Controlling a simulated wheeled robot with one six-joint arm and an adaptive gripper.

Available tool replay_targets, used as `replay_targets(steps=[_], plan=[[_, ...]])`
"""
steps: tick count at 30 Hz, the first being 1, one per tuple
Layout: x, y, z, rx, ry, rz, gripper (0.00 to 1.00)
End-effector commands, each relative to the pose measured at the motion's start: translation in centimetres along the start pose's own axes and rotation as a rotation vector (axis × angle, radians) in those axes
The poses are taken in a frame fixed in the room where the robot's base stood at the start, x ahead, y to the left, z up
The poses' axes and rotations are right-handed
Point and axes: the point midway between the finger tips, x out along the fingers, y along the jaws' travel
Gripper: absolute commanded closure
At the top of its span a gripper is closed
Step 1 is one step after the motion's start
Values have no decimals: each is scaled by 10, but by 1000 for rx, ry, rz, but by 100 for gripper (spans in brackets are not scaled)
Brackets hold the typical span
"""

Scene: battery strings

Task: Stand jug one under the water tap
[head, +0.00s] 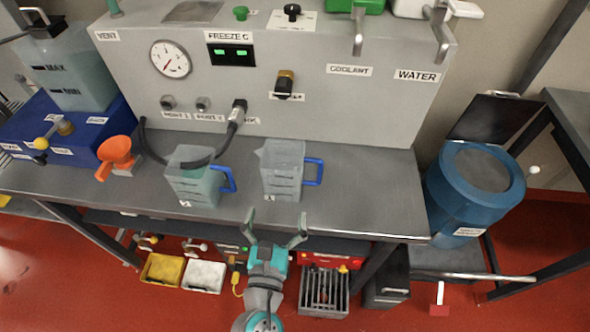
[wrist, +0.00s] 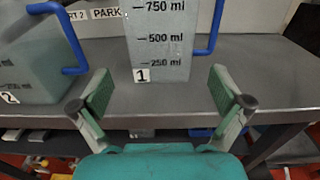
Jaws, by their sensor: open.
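Jug one, a clear measuring jug (head: 281,172) with a blue handle on its right, stands upright on the grey bench. In the wrist view, jug one (wrist: 160,45) carries a label "1" and volume marks and stands just beyond my fingers. My gripper (head: 277,222) is open and empty, at the bench's front edge; in the wrist view its fingers (wrist: 165,98) are spread, apart from the jug. The water tap (head: 440,38) hangs at the panel's upper right, above the "WATER" label (head: 417,76). Jug two (head: 196,180) stands left of jug one and holds greenish liquid.
The coolant tap (head: 358,35) is left of the water tap. An orange funnel (head: 115,152) and a blue box (head: 62,125) are on the left. A black hose (head: 160,158) loops behind jug two. The bench (head: 372,190) is clear right of jug one. A blue drum (head: 470,190) stands beyond its right end.

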Motion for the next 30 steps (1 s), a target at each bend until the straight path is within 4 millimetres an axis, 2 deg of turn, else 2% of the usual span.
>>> replay_targets(steps=[9,17,25,30], plan=[[44,-1,-1,1,1,-3,0],[56,-1,-2,3,1,0,0],[92,-2,-7,4,0,-2,0],[102,-1,-7,3,1,1,0]])
